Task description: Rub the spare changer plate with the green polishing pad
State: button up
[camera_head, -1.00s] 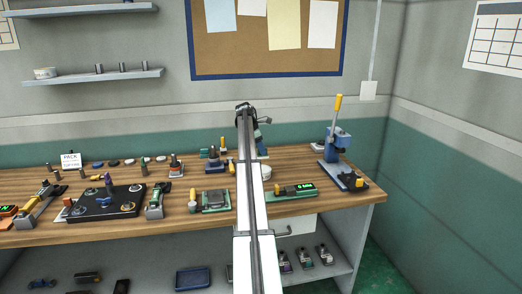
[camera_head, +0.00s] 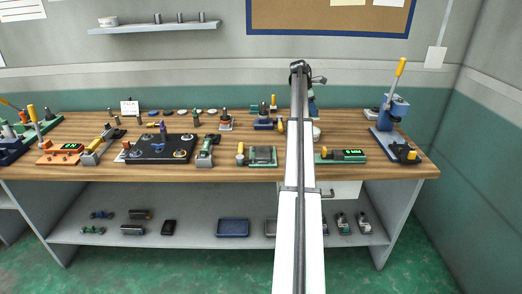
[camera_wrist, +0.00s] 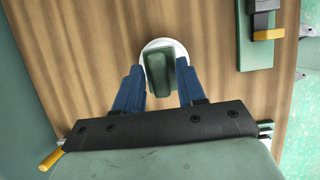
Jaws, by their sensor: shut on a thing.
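In the wrist view my gripper (camera_wrist: 159,66) has its two blue fingers on either side of a green block, the polishing pad (camera_wrist: 158,74), and is shut on it. A pale round disc (camera_wrist: 181,48) lies on the wooden bench just beyond and partly under the pad in that view. I cannot tell whether pad and disc touch, or whether this disc is the spare changer plate. In the head view a pale round thing (camera_head: 316,133) shows just right of my arm. My gripper and the pad are mostly hidden behind my arm there.
A dark board (camera_head: 158,148) and several tools fill the bench to the left. The bench's front edge is near.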

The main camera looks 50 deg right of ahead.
jog(key=w+a+r+n, duration=0.1)
jog(key=w+a, duration=0.4)
jog(key=a, duration=0.3)
jog(key=w+a+n, duration=0.1)
jog(key=w+a, duration=0.4)
jog(key=a, duration=0.3)
jog(key=s+a+m, duration=0.2)
jog(key=s+a, duration=0.4)
jog(key=a, duration=0.5)
jog(key=shift+s+a+f, duration=0.1)
jog(key=shift+f, duration=1.8)
jog(key=shift+a+f, duration=0.1)
jog(key=shift+f, duration=1.75)
jog(key=shift+w+a+f, duration=0.3)
jog(key=shift+w+f, duration=0.05)
jog(key=shift+f, duration=0.3)
jog(key=shift+c, duration=0.4)
jog(key=shift+w+a, duration=1.05)
jog(key=shift+s+d, duration=1.25)
jog(key=shift+s, duration=0.35)
jog(key=shift+w+a, duration=0.15)
jog(key=shift+a, duration=0.15)
jog(key=shift+w+a, duration=1.3)
jog(key=shift+w, duration=0.05)
jog(key=s+d, duration=0.3)
notch_tip(320, 180, up, 8)
